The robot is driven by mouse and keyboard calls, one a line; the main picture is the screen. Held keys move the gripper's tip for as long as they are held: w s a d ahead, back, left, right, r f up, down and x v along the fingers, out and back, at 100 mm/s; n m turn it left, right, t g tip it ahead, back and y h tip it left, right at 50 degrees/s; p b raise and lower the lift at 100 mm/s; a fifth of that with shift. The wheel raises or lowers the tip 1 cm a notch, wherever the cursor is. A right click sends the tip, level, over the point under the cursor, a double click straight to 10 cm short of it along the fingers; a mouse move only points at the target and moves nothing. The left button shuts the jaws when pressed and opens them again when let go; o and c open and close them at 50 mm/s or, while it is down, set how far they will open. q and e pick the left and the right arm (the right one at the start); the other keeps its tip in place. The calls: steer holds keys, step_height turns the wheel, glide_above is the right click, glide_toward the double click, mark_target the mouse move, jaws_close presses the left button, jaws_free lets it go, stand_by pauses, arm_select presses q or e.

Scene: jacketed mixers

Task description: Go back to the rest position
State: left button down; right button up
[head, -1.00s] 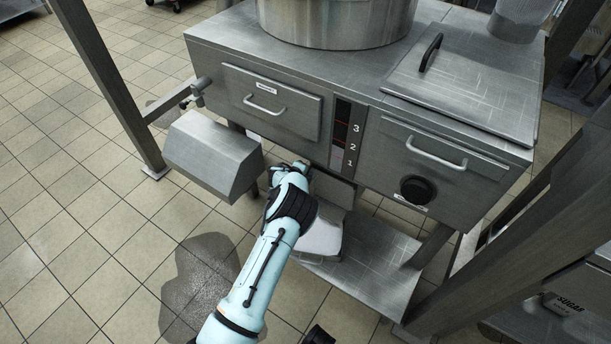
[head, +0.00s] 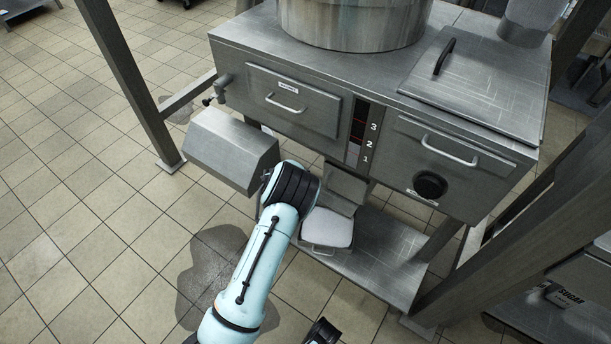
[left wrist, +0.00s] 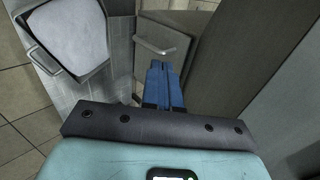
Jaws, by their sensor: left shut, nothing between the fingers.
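My left gripper (left wrist: 164,85) shows in the left wrist view with its blue fingers closed together and nothing between them. It is near a metal panel with a bar handle (left wrist: 155,48); I cannot tell whether they touch. In the head view my left arm reaches up from the bottom to below the front of the steel mixer cabinet (head: 385,150). Its wrist hides the gripper there.
A grey metal box (head: 230,150) juts out at the cabinet's left, close to my wrist. A white-filled tray (head: 328,232) sits below the cabinet, above a lower shelf (head: 385,260). Steel posts stand at both sides. Tiled floor (head: 90,250) is open at left, with a wet patch.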

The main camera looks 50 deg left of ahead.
arm_select(q)
steer(key=shift+s+d+r, duration=0.1)
steer(key=shift+s+r, duration=0.05)
arm_select(e)
steer(key=shift+s, duration=0.1)
steer(key=shift+r, duration=0.1)
